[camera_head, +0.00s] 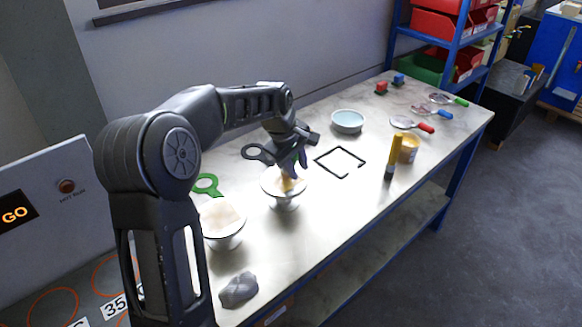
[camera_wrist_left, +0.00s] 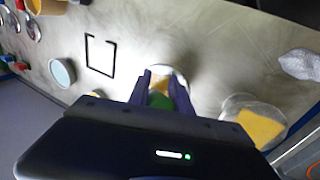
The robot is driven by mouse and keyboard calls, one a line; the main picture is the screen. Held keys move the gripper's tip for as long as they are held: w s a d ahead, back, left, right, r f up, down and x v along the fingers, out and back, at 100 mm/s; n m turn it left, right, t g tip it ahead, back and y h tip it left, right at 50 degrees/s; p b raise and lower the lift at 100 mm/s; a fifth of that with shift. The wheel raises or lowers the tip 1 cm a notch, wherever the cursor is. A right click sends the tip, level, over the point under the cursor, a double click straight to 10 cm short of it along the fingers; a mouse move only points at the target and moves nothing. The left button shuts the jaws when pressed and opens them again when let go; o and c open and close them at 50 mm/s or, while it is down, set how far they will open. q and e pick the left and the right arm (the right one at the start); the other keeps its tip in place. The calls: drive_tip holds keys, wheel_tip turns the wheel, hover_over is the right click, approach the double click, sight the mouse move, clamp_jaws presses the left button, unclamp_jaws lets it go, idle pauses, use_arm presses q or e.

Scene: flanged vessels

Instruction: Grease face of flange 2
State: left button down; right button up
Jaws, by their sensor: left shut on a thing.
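Two flanged vessels stand on the bench; I cannot read which is flange 2. My left gripper (camera_head: 289,168) is over the farther vessel (camera_head: 284,201). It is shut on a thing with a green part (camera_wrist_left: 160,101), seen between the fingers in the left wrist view. A yellow patch shows on that flange's face under the fingers; whether the held thing touches it is hidden. The nearer vessel (camera_head: 223,240) has a pale tan top in the head view and a yellow face (camera_wrist_left: 259,127) in the left wrist view. My right gripper is not in view.
A grey crumpled lump (camera_head: 239,290) lies at the near edge. A green ring (camera_head: 207,184) and a dark ring (camera_head: 256,152) lie behind the vessels. A black square outline (camera_head: 340,162), a blue bowl (camera_head: 348,121), an orange tub (camera_head: 409,149) and an upright yellow-and-dark object (camera_head: 394,158) are rightward.

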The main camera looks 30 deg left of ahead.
use_arm(q)
drive_tip(key=shift+w, duration=0.2)
drive_tip(key=shift+w+a, duration=0.15)
drive_tip(key=shift+a, duration=0.5)
drive_tip(key=shift+s+a+f+b, duration=0.1)
drive_tip(key=shift+s+a+b, duration=0.1)
drive_tip(key=shift+s, duration=0.25)
drive_tip(key=shift+s+a+b, duration=0.1)
drive_tip(key=shift+s+b, duration=0.05)
drive_tip(key=shift+s, duration=0.25)
drive_tip(key=shift+s+a, duration=0.2)
drive_tip(key=shift+s, duration=0.65)
drive_tip(key=shift+s+b, duration=0.1)
drive_tip(key=shift+b, duration=0.2)
